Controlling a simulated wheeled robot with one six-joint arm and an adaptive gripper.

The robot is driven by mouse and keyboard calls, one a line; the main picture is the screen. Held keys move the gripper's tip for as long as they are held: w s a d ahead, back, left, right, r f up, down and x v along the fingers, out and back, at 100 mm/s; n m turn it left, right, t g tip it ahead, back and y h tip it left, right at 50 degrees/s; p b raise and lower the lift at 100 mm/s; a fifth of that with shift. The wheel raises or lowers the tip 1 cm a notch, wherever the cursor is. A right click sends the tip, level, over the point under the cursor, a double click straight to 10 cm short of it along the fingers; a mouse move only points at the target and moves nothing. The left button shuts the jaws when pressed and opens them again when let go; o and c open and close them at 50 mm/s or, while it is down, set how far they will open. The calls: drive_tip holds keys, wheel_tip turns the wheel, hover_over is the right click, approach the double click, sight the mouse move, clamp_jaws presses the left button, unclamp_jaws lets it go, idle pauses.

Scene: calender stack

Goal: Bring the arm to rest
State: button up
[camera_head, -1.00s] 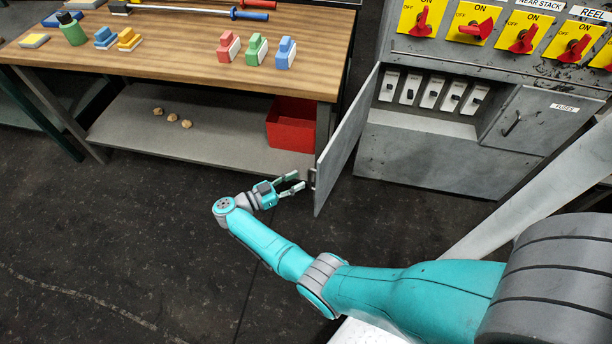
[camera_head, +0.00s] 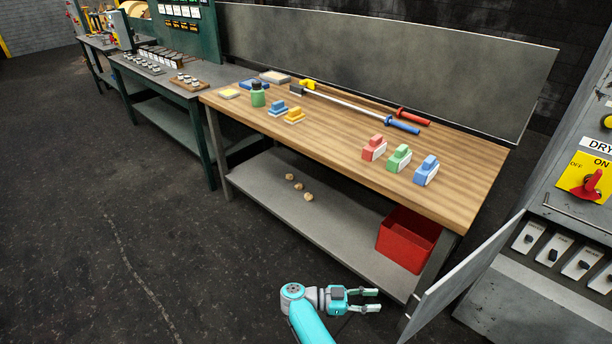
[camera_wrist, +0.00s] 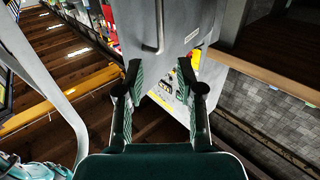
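My gripper (camera_head: 372,300) is at the bottom of the head view, beside the open cabinet door (camera_head: 462,275) and low in front of the workbench. Its two fingers are spread apart with nothing between them. In the wrist view my gripper (camera_wrist: 158,85) also shows open and empty, with a grey panel with a handle (camera_wrist: 158,30) beyond the fingertips. The teal arm shows only in part at the bottom edge of the head view.
The wooden workbench (camera_head: 330,140) holds several coloured blocks and a long rod. Its lower shelf (camera_head: 270,195) bears a red bin (camera_head: 408,240) and small tan lumps. A grey switch cabinet (camera_head: 540,290) stands at right. The dark floor at left is clear.

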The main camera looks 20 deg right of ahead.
drive_tip(key=s+d+n+t+h, duration=0.25)
drive_tip(key=s+n+t, duration=0.25)
drive_tip(key=s+t, duration=0.8)
drive_tip(key=s+a+r+n+t+y, duration=0.2)
drive_tip(key=s+a+r+n+y, duration=0.3)
drive_tip(key=s, duration=0.3)
drive_tip(key=s+a+r+n+t+y, duration=0.3)
drive_tip(key=s+a+r+n+y, duration=0.3)
drive_tip(key=s+r+y, duration=0.1)
drive_tip(key=s+a+r+n+t+y, duration=0.2)
drive_tip(key=s+a+r+n+y, duration=0.3)
drive_tip(key=s, duration=0.5)
drive_tip(key=shift+a+r+n+t+y, duration=0.2)
drive_tip(key=shift+r+n+t+y, duration=0.3)
drive_tip(key=shift+y, duration=0.75)
drive_tip(key=shift+s+r, duration=0.1)
